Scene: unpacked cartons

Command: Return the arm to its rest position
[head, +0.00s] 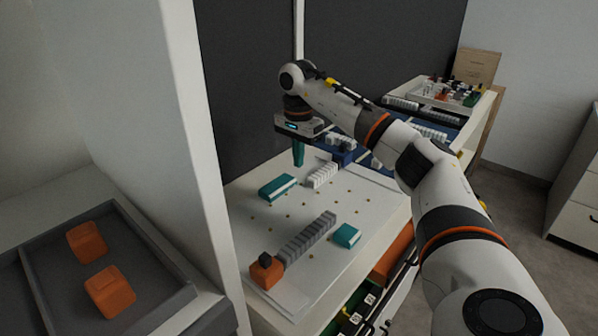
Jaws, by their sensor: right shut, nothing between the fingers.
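My right arm (445,205) comes in from the lower right and reaches over the white work surface (250,222). My right gripper (298,160) points down above the far part of that surface, with its teal fingers closed together and nothing between them. Below it lie a teal and white block (277,187) and a white ribbed block (322,175), both apart from the fingers as far as I can tell. My left gripper is not in view.
A grey ribbed bar (308,238) with an orange end block (266,272) and a teal block (346,236) lie nearer. A grey tray (160,245) holds two orange blocks (108,291). A white post (185,130) stands left. A crowded shelf (488,105) is behind.

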